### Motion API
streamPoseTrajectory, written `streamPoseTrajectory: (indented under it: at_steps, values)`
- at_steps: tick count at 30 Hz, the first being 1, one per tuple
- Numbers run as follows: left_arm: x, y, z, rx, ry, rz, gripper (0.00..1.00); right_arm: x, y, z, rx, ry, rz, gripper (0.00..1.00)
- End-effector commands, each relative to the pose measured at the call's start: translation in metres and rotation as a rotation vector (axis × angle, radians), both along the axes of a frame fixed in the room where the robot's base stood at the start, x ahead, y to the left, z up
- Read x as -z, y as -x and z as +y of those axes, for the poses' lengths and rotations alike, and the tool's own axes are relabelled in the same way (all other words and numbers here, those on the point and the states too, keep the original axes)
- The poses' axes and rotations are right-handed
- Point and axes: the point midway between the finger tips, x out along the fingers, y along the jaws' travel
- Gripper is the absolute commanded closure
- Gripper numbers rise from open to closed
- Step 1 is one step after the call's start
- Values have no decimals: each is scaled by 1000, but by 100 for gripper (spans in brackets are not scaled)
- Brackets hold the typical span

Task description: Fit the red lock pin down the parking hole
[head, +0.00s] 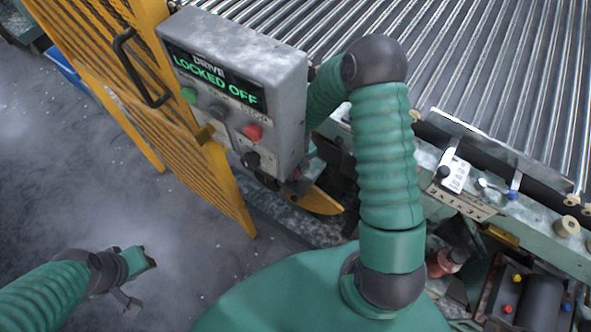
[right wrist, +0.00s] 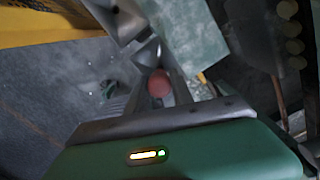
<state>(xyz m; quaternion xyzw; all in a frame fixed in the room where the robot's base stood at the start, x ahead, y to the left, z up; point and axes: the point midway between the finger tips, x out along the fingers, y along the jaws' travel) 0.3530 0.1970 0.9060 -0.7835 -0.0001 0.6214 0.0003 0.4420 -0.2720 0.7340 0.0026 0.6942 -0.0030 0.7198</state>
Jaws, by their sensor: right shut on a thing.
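In the right wrist view my right gripper (right wrist: 160,95) is shut on the red lock pin (right wrist: 160,83). Its round red end shows between the two grey fingers; the rest of the pin is hidden. In the head view my right arm bends over behind the grey control box, and the right gripper (head: 299,184) shows only partly under the box's lower right corner. I cannot make out the parking hole in either view. My left gripper (head: 138,272) hangs over the floor at the lower left, far from the box; its jaw opening is unclear.
The grey control box (head: 285,75) reads "LOCKED OFF" and carries several buttons and knobs. A yellow mesh gate (head: 195,165) stands at its left. A roller conveyor (head: 490,60) fills the upper right. Machine parts crowd the lower right. The floor at left is open.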

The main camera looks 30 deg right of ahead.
Motion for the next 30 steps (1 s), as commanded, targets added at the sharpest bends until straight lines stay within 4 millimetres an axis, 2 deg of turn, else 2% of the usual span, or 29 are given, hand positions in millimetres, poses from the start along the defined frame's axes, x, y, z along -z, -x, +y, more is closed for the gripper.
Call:
streamPoseTrajectory:
  at_steps: [30]
  values:
    - [14,0,0,0,0,0,64,26,0,0,-1,-1,0,100]
